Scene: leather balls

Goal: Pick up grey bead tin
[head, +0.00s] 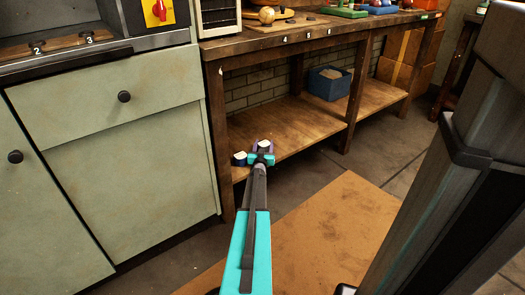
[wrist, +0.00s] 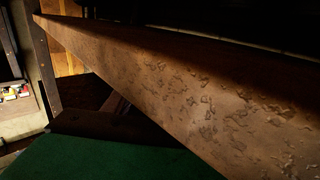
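My arm reaches out to the front left of the workbench's lower shelf (head: 285,122), and my gripper (head: 263,147) is at its end, small in the head view. A small dark-blue container with a whitish top (head: 240,158) is just left of my gripper. I cannot tell whether the two touch. Another pale patch shows at the gripper itself; I cannot tell what it is. I cannot make out a grey bead tin for certain in either view. The wrist view shows no fingers, so the gripper's opening is unclear.
A blue bin (head: 328,84) stands further back on the lower shelf. The workbench top (head: 320,30) holds several small items. Pale green cabinets (head: 120,150) stand at left. In the wrist view, a worn brown beam (wrist: 190,95) crosses above a green surface (wrist: 100,160).

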